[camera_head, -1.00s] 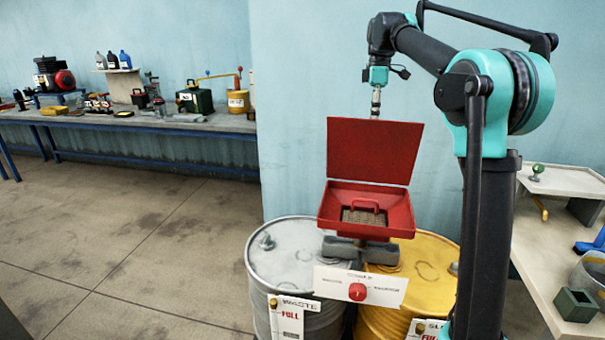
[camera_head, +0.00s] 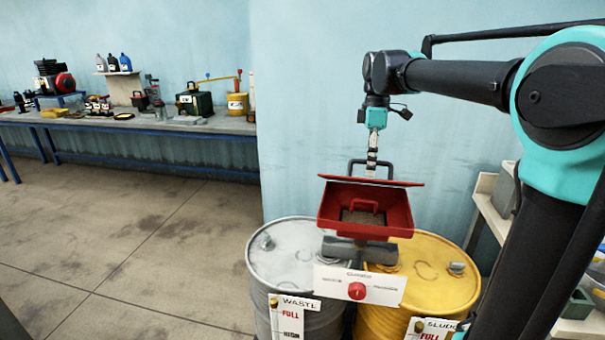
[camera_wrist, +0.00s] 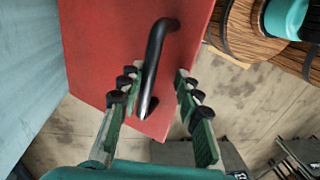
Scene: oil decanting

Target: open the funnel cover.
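The red funnel (camera_head: 338,215) stands above the drums in the head view, with its inner grate visible. Its flat red cover (camera_head: 402,183) appears almost edge-on above the rear of the funnel, and the funnel's front is uncovered. The cover's black handle (camera_head: 353,168) rises above this edge. My gripper (camera_head: 371,170) points down at the handle. In the wrist view, the red cover (camera_wrist: 105,50) fills the upper middle and the black handle (camera_wrist: 154,70) lies between the separated fingers of my gripper (camera_wrist: 158,82), nearer the left finger. Whether that finger touches it is unclear.
A grey waste drum (camera_head: 262,268) and a yellow sludge drum (camera_head: 445,275) stand below the funnel. A white panel with a red knob (camera_head: 357,291) is in front. A workbench (camera_head: 150,123) with tools stands far left. A side table is partly hidden at right by my arm.

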